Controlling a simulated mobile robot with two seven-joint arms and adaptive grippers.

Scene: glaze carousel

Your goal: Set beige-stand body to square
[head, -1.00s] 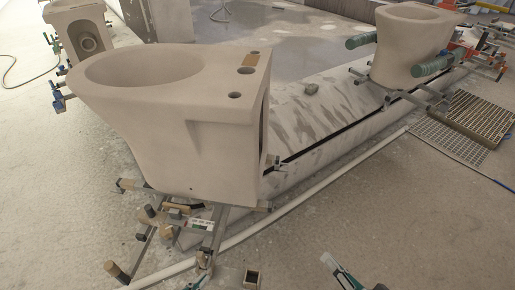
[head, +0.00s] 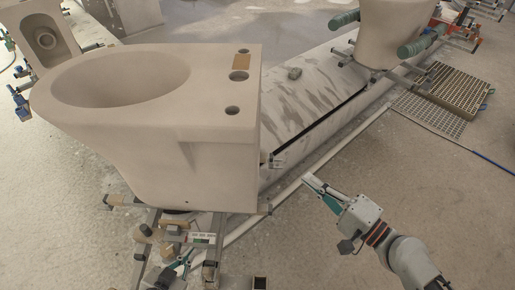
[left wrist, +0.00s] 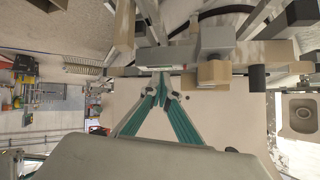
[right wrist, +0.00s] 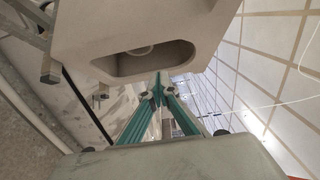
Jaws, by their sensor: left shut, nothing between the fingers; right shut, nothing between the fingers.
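The beige-stand body (head: 225,165) is a large unglazed toilet body in the near left of the head view. It stands upright on a metal stand with tan-capped handles (head: 145,231) and a small white scale plate (head: 202,238). My left gripper (head: 185,259) is shut and empty, low at the front of this stand. In the left wrist view its tips (left wrist: 161,76) are close to the plate and tan block; I cannot tell if they touch. My right gripper (head: 312,181) is shut and empty, right of the body. The right wrist view shows the body's open side (right wrist: 145,58) beyond its tips.
Another body (head: 385,35) stands on a green-roller stand (head: 415,47) at the back right. A third body (head: 47,35) is at the back left, by blue clamps. A pale pipe (head: 280,200) runs along the stained carousel deck (head: 300,105). Metal grates (head: 432,115) lie at right.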

